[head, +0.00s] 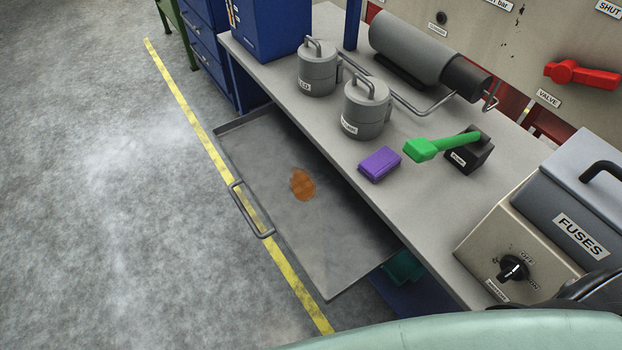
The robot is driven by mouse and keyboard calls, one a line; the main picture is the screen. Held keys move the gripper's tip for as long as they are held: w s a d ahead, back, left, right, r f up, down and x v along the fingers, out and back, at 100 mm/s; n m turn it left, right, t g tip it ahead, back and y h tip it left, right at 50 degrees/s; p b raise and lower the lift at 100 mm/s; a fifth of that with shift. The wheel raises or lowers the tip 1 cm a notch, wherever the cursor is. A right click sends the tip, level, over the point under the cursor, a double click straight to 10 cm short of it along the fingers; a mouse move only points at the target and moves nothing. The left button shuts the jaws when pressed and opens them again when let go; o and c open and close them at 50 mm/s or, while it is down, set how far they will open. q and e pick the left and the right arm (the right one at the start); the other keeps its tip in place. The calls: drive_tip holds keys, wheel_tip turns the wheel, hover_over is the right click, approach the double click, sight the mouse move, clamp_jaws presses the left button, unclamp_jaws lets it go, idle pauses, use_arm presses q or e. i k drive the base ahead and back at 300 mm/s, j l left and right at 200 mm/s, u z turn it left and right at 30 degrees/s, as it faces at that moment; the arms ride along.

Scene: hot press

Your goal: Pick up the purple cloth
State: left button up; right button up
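The purple cloth (380,164) is a small folded block. It lies on the grey workbench top (420,205), near the bench's front edge. A green-handled tool (440,146) is just to its right, and a grey lidded pot (366,112) stands behind it to the left. Nothing covers the cloth. Neither of my grippers shows in the head view. A dark curved part at the lower right edge may be mine, but I cannot tell.
An open drawer tray (335,245) with a brown stain (302,184) juts out below the bench. A second pot (317,70), a torch-like cylinder (415,48) and a fuse box (575,220) stand on the bench. The floor (110,200) at left is clear.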

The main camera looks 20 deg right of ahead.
sight(378, 165)
drive_tip(key=z, duration=0.55)
drive_tip(key=i+j+z, duration=0.1)
drive_tip(key=j+z, duration=0.6)
drive_tip(key=i+j+z, duration=0.1)
drive_tip(key=j+z, duration=0.25)
drive_tip(key=l, duration=0.1)
